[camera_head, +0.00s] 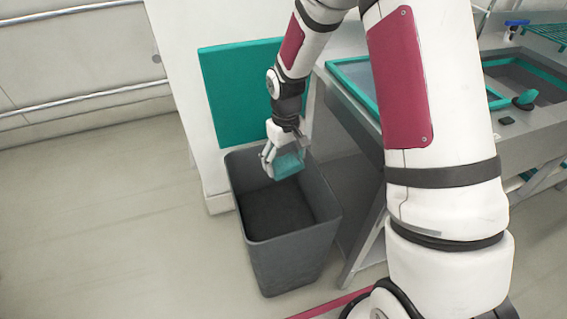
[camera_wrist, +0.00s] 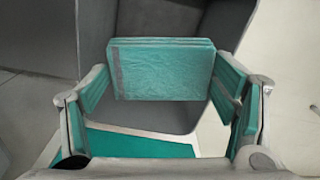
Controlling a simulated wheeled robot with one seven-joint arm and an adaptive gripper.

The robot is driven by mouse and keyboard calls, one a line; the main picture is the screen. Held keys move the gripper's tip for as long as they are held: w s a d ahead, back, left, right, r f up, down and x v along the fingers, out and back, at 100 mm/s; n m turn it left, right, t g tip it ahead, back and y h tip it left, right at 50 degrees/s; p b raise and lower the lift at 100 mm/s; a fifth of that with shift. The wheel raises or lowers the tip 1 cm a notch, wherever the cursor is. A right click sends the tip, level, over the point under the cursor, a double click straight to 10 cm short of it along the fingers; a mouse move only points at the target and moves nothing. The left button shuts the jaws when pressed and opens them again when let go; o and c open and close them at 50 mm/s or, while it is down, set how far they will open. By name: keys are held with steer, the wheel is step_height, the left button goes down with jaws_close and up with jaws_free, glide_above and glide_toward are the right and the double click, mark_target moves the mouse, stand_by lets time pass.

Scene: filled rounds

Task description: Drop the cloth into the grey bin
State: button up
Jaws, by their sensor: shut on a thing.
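The folded teal cloth (camera_head: 289,166) is in my gripper (camera_head: 284,158) over the mouth of the grey bin (camera_head: 292,262). In the wrist view the cloth (camera_wrist: 162,73) is a flat layered pad with a grey stripe near its left edge. My gripper's teal-padded fingers (camera_wrist: 166,88) close on its left and right sides. The bin stands on the floor, open at the top, and its dark inside shows no cloth on the bottom that I can see. The cloth hangs near the bin's back rim, and its exact height is hard to tell.
A teal panel (camera_head: 242,92) is on the white wall behind the bin. A grey counter with a teal-edged basin (camera_head: 352,72) stands right of the bin, partly hidden by my arm. The floor (camera_head: 120,220) left of the bin is clear.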

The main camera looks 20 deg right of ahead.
step_height(320, 180, down, 9)
steer(key=b, duration=0.6)
steer(key=o, duration=1.1)
steer(key=shift+r, duration=0.1)
step_height(320, 180, up, 11)
steer(key=shift+f, duration=0.2)
steer(key=shift+r, duration=0.65)
